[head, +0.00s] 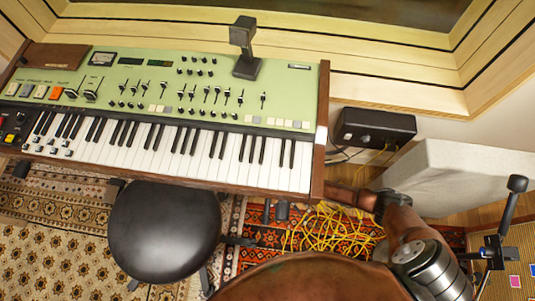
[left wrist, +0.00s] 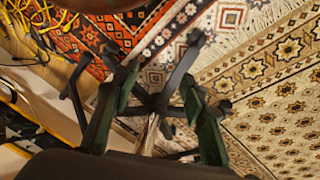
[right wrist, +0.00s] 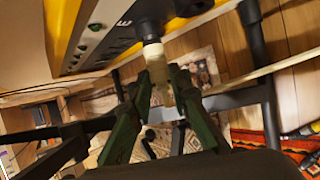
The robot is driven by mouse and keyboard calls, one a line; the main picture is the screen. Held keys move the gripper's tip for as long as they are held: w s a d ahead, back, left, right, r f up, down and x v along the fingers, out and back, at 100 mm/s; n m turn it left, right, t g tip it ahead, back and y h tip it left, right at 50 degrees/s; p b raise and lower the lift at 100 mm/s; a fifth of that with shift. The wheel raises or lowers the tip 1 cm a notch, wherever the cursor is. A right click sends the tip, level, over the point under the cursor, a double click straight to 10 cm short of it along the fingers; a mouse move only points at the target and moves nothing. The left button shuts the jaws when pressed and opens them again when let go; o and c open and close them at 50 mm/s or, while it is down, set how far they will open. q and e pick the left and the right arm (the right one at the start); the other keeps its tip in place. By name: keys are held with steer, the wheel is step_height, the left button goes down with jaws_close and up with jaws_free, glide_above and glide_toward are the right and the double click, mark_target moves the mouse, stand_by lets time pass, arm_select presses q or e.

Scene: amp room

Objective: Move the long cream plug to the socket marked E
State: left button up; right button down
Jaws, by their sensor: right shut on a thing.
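The long cream plug (right wrist: 160,72) is between the fingertips of my right gripper (right wrist: 162,84), which is shut on it in the right wrist view. Its white end meets or sits just below a dark cylindrical part (right wrist: 149,28); I cannot tell whether it is in a socket. A panel (right wrist: 105,38) with a letter E and other dark marks lies beside it to the left. My left gripper (left wrist: 158,86) is open and empty, over the rugs and the dark stool legs. Neither gripper shows clearly in the head view.
A green keyboard (head: 165,95) stands against the window wall, with a black stool (head: 164,230) before it. A black box (head: 374,128) stands to its right. Yellow cable (head: 325,230) lies coiled on the rug. A pale block (head: 450,175) is at the right.

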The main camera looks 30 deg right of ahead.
stand_by(0.3)
steer(key=c, duration=1.7)
jaws_free()
steer(key=v, duration=1.2)
steer(key=shift+w, duration=0.1)
